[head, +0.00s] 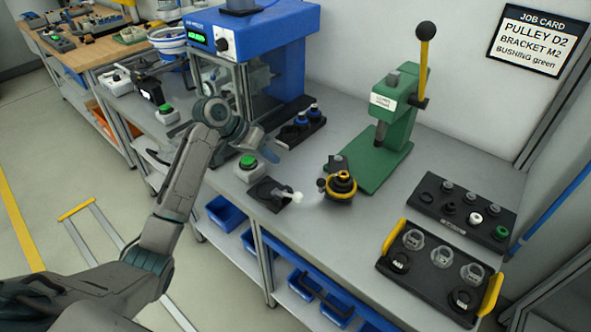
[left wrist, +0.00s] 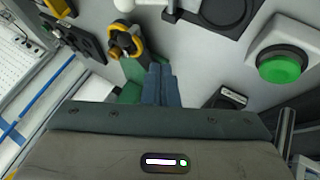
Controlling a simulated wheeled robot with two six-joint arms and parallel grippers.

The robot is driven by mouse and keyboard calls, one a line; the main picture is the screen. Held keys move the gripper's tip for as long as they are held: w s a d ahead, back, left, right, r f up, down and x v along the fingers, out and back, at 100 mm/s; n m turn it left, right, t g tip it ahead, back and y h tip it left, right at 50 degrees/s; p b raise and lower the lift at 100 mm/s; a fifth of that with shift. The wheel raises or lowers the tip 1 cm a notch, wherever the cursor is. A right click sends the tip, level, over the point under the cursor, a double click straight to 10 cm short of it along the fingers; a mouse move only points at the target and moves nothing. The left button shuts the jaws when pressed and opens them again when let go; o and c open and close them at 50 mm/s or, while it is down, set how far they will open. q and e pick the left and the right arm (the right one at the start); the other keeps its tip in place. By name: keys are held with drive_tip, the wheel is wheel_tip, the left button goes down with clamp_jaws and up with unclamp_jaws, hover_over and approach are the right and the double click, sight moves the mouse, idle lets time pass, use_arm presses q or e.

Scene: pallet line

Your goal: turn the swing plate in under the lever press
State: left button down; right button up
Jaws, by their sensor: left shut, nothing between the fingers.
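What looks like the swing plate (head: 338,198) is at the front left of the press base, out from under the ram. A black part with a yellow ring (head: 342,180) sits on it and covers most of it. The ringed part also shows in the left wrist view (left wrist: 126,42). My left gripper (head: 272,150) is shut and empty, above the bench to the left of the press. Its fingers show in the left wrist view (left wrist: 161,85). My right gripper is out of view.
A green button box (head: 249,168) and a black plate with a white-tipped handle (head: 268,194) lie near the front edge. The blue press machine (head: 262,42) stands behind my left gripper. A parts rack (head: 462,212) and a yellow-handled tray (head: 430,281) fill the right side.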

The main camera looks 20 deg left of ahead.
use_arm(q)
drive_tip(key=p+x, duration=0.2)
drive_tip(key=x, duration=0.7)
drive_tip(key=shift+w+d+f+p, duration=0.1)
drive_tip(key=shift+d+p, duration=0.1)
drive_tip(key=shift+p, duration=0.1)
drive_tip(key=d+p, duration=0.1)
drive_tip(key=d, duration=0.2)
drive_tip(key=shift+r+p, duration=0.25)
drive_tip(key=shift+p, duration=0.1)
drive_tip(key=shift+s+d, duration=0.3)
drive_tip(key=shift+d, duration=0.1)
